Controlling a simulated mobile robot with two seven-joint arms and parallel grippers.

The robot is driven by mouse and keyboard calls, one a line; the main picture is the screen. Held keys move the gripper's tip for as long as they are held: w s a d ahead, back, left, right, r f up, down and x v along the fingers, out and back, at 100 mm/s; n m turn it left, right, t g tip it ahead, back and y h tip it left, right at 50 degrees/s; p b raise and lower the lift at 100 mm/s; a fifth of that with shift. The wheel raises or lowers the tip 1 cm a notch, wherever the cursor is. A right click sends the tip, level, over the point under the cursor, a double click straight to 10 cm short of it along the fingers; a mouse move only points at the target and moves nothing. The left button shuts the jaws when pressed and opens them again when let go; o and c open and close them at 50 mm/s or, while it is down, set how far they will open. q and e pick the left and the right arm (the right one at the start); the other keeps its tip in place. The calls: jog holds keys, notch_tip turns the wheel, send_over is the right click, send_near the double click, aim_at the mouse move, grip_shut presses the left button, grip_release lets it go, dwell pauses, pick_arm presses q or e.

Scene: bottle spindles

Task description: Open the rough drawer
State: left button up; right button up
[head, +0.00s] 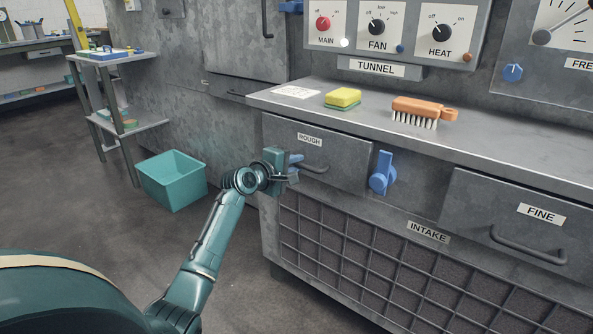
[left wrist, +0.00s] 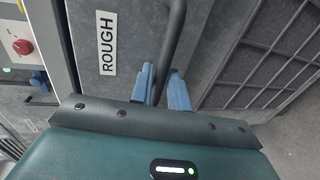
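The rough drawer (head: 335,150) is a grey metal front with a ROUGH label (head: 310,140), at the left end of the bench. It looks closed, flush with the bench front. Its dark bar handle (head: 316,169) also shows in the left wrist view (left wrist: 174,35). My left gripper (head: 294,168) is at the left part of this handle. In the left wrist view its blue fingers (left wrist: 161,88) lie on both sides of the bar, close against it, so it looks shut on the handle. My right gripper is out of view.
A blue lever (head: 382,174) sticks out right of the drawer. The fine drawer (head: 470,215) is farther right, above the intake grille (head: 370,260). A sponge (head: 343,97) and a brush (head: 420,110) lie on the bench top. A teal bin (head: 172,182) stands on the floor at left.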

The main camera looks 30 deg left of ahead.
pick_arm(q)
jog(key=shift+w+f, duration=0.1)
jog(key=shift+w, duration=0.4)
grip_shut()
